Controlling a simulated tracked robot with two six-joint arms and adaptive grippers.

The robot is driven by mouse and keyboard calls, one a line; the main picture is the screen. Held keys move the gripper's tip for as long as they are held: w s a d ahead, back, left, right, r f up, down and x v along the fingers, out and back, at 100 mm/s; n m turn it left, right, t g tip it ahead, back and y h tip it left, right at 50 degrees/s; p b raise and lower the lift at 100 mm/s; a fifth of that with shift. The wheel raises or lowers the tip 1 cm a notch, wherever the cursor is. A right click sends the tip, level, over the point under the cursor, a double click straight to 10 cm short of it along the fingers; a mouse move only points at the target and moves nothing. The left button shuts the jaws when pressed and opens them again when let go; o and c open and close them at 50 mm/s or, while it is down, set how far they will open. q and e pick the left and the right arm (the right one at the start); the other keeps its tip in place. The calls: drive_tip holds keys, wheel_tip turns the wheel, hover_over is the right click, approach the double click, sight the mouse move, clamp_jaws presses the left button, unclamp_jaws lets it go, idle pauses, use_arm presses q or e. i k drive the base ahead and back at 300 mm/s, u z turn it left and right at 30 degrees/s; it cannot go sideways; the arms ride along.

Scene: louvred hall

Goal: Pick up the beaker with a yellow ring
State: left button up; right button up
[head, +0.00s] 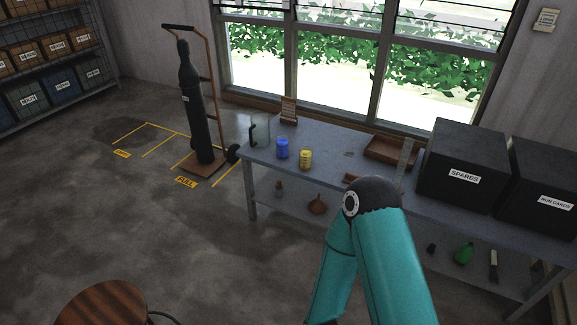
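No beaker with a yellow ring can be made out for certain. On the grey workbench (330,148) stand a blue container (282,148) and a yellow container (305,159), upright and apart. A clear upright thing (262,131) with a dark handle-like part is at the bench's left end; I cannot tell what it is. A teal arm of mine rises from the bottom in front of the bench. Neither gripper is in view.
A brown tray (378,157) and black boxes, SPARES (463,187) and RUN CARDS (540,222), occupy the bench's right. A green bottle (464,253) is on its lower shelf. A gas cylinder (195,110) stands on a trolley at left. A round wooden top (100,308) is lower left.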

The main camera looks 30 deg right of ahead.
sight(305, 150)
drive_tip(key=u, duration=0.15)
drive_tip(key=i, duration=0.65)
drive_tip(key=z, duration=1.05)
drive_tip(key=i, duration=1.4)
drive_tip(key=z, duration=0.9)
drive_tip(key=i, duration=0.8)
drive_tip(key=u, duration=0.15)
drive_tip(key=k, duration=0.45)
drive_tip(key=z, duration=0.15)
